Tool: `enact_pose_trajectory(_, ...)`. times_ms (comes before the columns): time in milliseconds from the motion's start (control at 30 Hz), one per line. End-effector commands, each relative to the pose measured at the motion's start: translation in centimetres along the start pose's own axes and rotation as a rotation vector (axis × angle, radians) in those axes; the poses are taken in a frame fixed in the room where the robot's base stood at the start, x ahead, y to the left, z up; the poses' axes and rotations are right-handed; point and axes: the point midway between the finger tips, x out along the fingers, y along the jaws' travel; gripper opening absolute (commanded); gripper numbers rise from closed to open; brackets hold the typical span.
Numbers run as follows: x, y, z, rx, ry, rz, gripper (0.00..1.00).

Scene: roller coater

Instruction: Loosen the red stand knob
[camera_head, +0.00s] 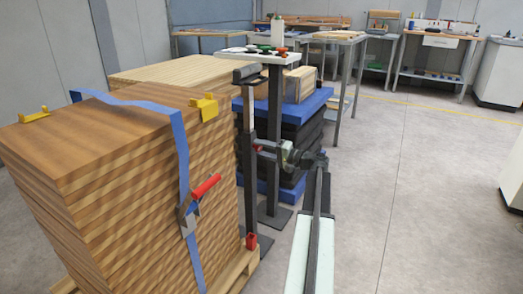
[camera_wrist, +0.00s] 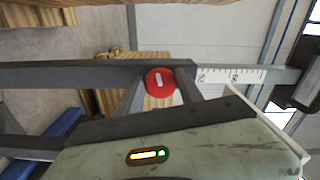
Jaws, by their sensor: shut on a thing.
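The red stand knob (camera_wrist: 160,81) is round with a white line across its face, on the dark post of a stand in the wrist view. My gripper (camera_wrist: 161,90) has one finger on each side of the knob and is shut on it. A white scale strip (camera_wrist: 228,75) with numbers runs along the post. How loose the knob is cannot be told.
A strapped wood stack (camera_head: 110,200) with a red-handled ratchet (camera_head: 203,189) stands close left of the stand. A small table (camera_head: 262,57) and a dark stack with blue layers (camera_head: 300,104) are behind. Grey floor (camera_head: 420,200) is open on the right.

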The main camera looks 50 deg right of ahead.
Motion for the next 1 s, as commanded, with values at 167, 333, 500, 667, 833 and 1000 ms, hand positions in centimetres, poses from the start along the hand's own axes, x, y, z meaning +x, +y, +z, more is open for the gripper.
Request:
enact_pose_trajectory(167,-0.08,0.12,0.21,-0.021,-0.006,0.003,0.03)
enact_pose_trajectory(333,-0.06,0.12,0.22,-0.024,-0.006,0.003,0.03)
enact_pose_trajectory(500,-0.04,0.11,0.23,-0.023,-0.006,0.003,0.03)
enact_pose_trajectory(667,0.0,0.08,0.19,-0.023,-0.005,0.002,0.63)
enact_pose_trajectory(833,0.04,0.05,0.13,-0.022,-0.003,0.001,0.63)
enact_pose_trajectory(1000,-0.75,0.03,0.11,-0.022,-0.001,0.001,0.63)
